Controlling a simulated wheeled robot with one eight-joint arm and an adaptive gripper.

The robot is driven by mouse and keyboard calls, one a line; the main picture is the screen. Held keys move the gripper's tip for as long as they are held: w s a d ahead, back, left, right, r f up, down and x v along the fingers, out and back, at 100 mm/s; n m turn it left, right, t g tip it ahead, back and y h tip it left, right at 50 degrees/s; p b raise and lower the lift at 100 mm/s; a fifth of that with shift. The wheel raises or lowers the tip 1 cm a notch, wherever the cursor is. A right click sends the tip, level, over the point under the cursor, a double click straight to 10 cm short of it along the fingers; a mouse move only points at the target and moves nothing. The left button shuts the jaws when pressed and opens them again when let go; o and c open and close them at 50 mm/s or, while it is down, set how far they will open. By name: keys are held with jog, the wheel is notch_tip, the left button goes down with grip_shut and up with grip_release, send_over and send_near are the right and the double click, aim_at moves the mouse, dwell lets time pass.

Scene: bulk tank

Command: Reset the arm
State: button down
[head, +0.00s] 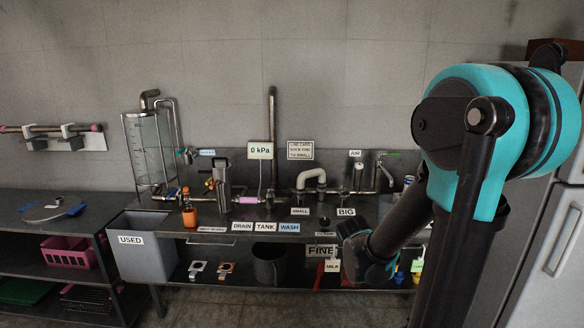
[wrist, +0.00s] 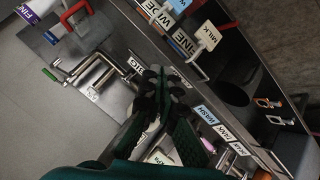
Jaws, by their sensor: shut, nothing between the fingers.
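My arm (head: 470,150), teal and black, fills the right side of the head view. It bends at a large teal joint and reaches down and left to the front of the bench. My gripper (wrist: 162,88) shows in the middle of the wrist view, its dark fingers together and empty. In that view it hangs over the bench area near the BIG and WASH labels, and I see no contact with anything. In the head view, the arm's end is dark and small, so the fingers cannot be made out there.
The steel bench (head: 215,222) carries pipes, valves and a glass tank (head: 146,150). A grey USED bin (head: 143,257) stands left of its lower shelf, which holds a dark pot (head: 268,265). A pink basket (head: 68,252) is at far left. A fridge (head: 560,235) stands close on the right.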

jog(key=s+f+m+g+y, duration=0.1)
jog(key=s+f+m+g, duration=0.1)
jog(key=s, duration=0.9)
jog(key=s+a+f+m+g+y, duration=0.1)
jog(key=s+f, duration=0.4)
jog(key=s, duration=0.6)
jog(key=m+g, duration=0.1)
jog(key=g, duration=0.1)
jog(key=shift+m+g+y, duration=0.3)
jog(key=shift+m+g, duration=0.1)
